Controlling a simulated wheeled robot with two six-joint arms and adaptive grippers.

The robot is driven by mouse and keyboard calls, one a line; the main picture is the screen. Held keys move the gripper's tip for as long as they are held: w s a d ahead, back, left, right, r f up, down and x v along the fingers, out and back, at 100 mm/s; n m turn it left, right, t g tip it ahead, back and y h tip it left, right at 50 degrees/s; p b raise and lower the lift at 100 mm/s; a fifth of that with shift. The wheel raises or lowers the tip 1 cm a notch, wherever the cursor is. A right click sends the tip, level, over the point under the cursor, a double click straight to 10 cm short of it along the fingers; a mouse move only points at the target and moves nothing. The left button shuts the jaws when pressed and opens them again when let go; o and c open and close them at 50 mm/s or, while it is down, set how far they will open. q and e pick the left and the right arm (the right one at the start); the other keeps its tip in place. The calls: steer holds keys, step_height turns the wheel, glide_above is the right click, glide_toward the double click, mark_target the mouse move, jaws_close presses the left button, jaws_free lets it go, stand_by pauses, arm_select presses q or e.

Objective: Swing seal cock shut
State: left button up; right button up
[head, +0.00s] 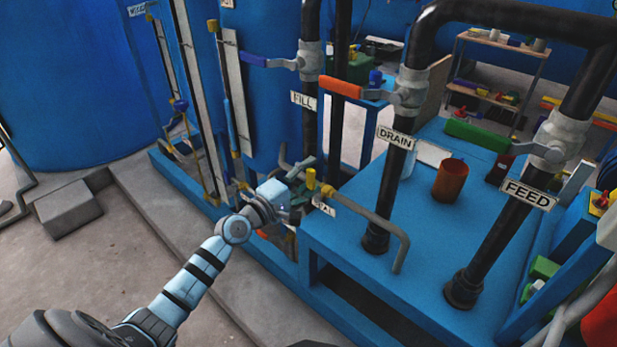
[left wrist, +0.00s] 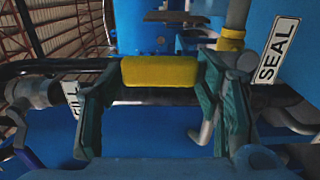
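The seal cock's yellow handle (left wrist: 160,71) lies crosswise between the fingertips in the left wrist view. The SEAL label (left wrist: 279,50) is to its right, beside a grey pipe with a yellow collar (left wrist: 231,40). In the head view the SEAL label (head: 323,206) is partly hidden behind a grey pipe and my gripper. My left gripper (head: 301,182) is at the small pipework there, its fingers spread wide. In the left wrist view the fingers stand at either end of the handle; I cannot tell whether they touch it. My right gripper is not in view.
Black pipes carry the blue FILL lever (head: 253,59), orange DRAIN lever (head: 341,87) and green FEED lever (head: 478,135). A bent grey pipe (head: 388,226) stands right of my gripper. A brown cup (head: 450,180) stands on the blue bench (head: 345,235).

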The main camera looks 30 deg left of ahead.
arm_select(q)
steer(key=v, duration=0.7)
steer(key=shift+s, duration=0.25)
